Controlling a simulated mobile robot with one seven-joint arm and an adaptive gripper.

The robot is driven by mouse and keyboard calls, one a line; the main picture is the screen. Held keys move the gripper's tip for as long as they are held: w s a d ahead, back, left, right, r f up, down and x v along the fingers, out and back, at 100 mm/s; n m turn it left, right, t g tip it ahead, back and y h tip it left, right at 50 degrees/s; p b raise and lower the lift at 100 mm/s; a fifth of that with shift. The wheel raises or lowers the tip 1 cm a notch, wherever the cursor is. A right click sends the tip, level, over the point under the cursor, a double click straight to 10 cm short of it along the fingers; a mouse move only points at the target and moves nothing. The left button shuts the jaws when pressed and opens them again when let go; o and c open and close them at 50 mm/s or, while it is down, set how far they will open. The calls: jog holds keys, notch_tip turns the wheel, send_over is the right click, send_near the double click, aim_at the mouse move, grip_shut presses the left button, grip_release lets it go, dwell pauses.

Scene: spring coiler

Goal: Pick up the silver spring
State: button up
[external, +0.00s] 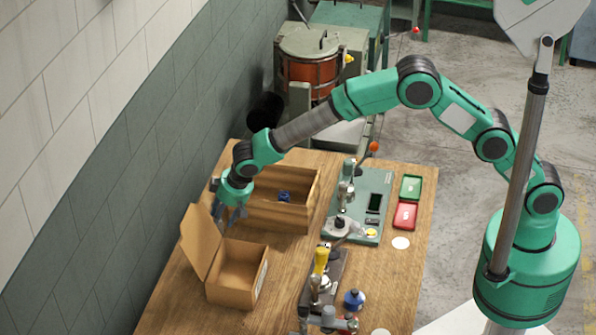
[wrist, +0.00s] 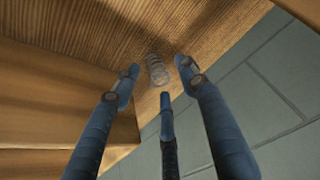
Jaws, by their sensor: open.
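The silver spring (wrist: 157,70) lies on the wooden table (wrist: 215,45) near its edge, in the upper middle of the wrist view. My gripper (wrist: 160,78) has three dark blue fingers spread apart, with their tips around the spring in the picture. I cannot tell whether any finger touches it. In the external view my gripper (external: 230,217) points down at the table's wall side, beside the wooden boxes. I cannot make out the spring there.
An open cardboard box (external: 233,294) with a raised lid stands just in front of my gripper. A wooden crate (external: 300,215) with a blue item (external: 284,197) is to its right. A green press (external: 372,205) and small red (external: 404,216) and green trays (external: 411,187) stand further right. The grey wall (external: 130,150) is close on the left.

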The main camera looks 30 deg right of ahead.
jog(key=shift+x, duration=0.8)
jog(key=c, duration=1)
